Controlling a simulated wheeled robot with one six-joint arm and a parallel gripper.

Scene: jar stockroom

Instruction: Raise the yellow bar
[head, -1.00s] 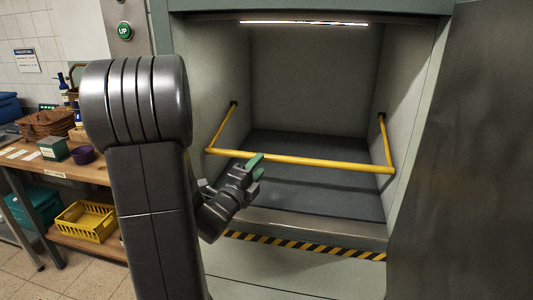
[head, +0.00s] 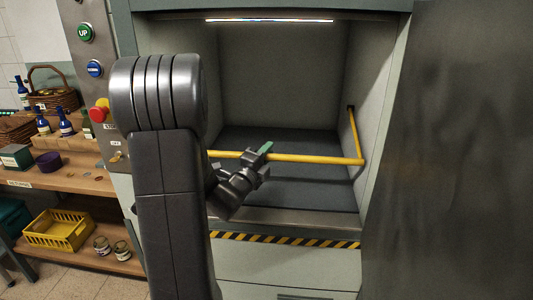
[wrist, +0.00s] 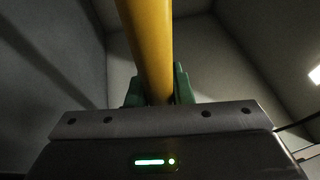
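The yellow bar (head: 312,159) runs level across the front of an open grey compartment. Its right side arm (head: 355,135) slopes back and up to the inner wall. My arm hides its left end. My gripper (head: 262,152) is at the bar, left of the middle of its visible length, with a green finger showing above it. In the wrist view the bar (wrist: 150,45) passes between the two green fingers of my gripper (wrist: 160,92), which lie close against it on both sides. The gripper looks shut on the bar.
A panel at left has a green UP button (head: 86,32), a blue button (head: 95,69) and a red knob (head: 99,110). A dark panel (head: 453,150) stands close at right. The compartment floor is bare.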

